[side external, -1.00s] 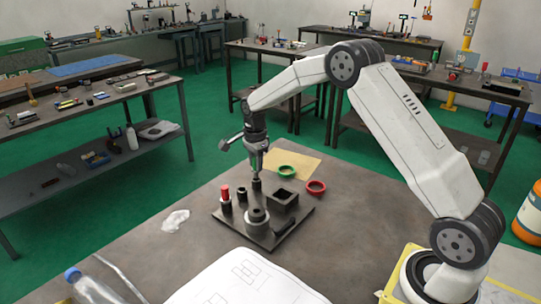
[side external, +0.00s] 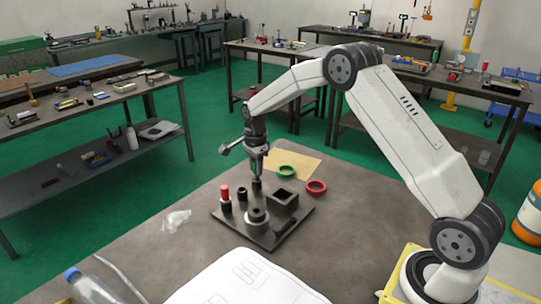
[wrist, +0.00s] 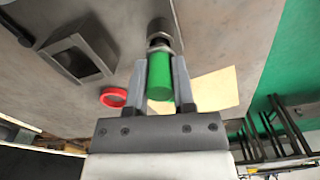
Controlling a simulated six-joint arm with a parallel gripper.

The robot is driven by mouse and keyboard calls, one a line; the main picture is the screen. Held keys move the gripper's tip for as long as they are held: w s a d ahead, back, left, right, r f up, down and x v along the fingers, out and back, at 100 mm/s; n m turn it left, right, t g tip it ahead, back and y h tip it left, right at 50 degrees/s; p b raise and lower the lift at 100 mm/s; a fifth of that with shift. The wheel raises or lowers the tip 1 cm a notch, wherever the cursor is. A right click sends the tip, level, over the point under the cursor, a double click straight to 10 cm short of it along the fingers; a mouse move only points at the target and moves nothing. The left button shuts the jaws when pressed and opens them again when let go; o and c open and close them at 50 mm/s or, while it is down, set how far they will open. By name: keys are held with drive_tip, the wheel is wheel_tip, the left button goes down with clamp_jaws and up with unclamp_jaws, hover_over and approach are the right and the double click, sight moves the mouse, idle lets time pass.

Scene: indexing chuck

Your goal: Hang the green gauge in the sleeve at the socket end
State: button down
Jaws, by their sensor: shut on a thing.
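The green gauge (wrist: 160,76) is between the two fingers of my gripper (wrist: 160,88), which is shut on it. Beyond the green part, the wrist view shows a metal collar and a dark round piece; I cannot tell where gauge ends and sleeve begins. In the side view my gripper (side external: 257,168) points down over the back corner of a dark base plate (side external: 232,223), right above a small dark sleeve (side external: 257,185). The fingers hide most of the gauge there, and whether its tip is inside the sleeve is unclear.
On the plate are a red gauge (side external: 225,192) in a holder, another dark post (side external: 242,194), a round chuck (side external: 257,216) and a square open block (side external: 284,197). A green ring (side external: 286,171) and a red ring (side external: 316,187) lie behind and right. A crumpled clear bag (side external: 175,222) lies left.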

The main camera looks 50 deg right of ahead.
drive_tip(key=shift+f, duration=0.8)
idle(0.4)
drive_tip(key=shift+c, duration=1.9)
unclamp_jaws()
drive_tip(key=shift+r, duration=3.9)
drive_tip(key=shift+s+a+n, duration=0.3)
drive_tip(key=shift+a, duration=0.05)
drive_tip(key=s+a+f+n+t, duration=0.1)
drive_tip(key=s+a+n, duration=0.5)
drive_tip(key=s+n, duration=0.3)
drive_tip(key=s+a+f+n+t, duration=0.1)
drive_tip(key=s+a+n, duration=0.4)
drive_tip(key=s+n, duration=0.5)
drive_tip(key=s, duration=0.5)
drive_tip(key=shift+s+a+f+n+t, duration=0.2)
drive_tip(key=shift+s+a+n+t, duration=0.1)
drive_tip(key=shift+s+a, duration=0.1)
